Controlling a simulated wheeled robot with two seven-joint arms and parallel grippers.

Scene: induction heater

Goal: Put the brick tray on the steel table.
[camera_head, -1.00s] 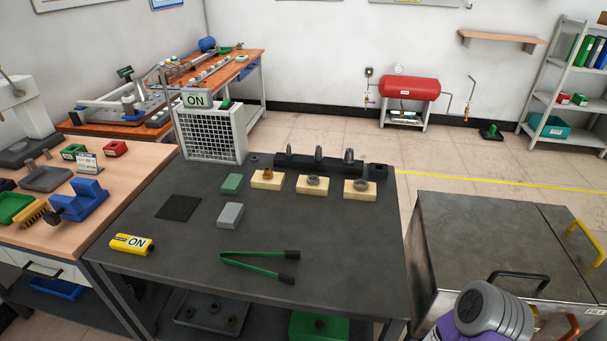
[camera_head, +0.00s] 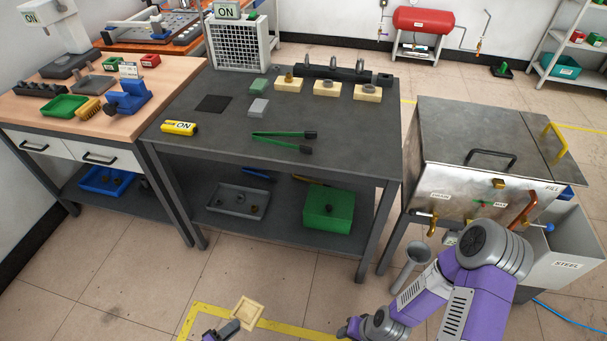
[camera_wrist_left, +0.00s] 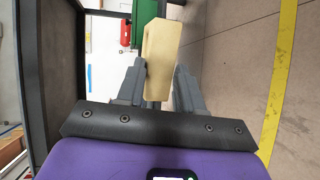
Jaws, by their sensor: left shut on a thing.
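The brick tray (camera_head: 247,312) is a small cream block with a raised rim and a shallow recess. My left gripper (camera_head: 232,327) is shut on it, low over the floor in front of the steel table. In the left wrist view the tray (camera_wrist_left: 163,42) shows as a long cream block between the two grey fingers (camera_wrist_left: 160,70). The steel table (camera_head: 345,157) has a dark grey top and a lower shelf, and stands beyond the gripper.
A green box (camera_head: 327,210) sits on the shelf. A metal tank (camera_head: 470,145) stands right.

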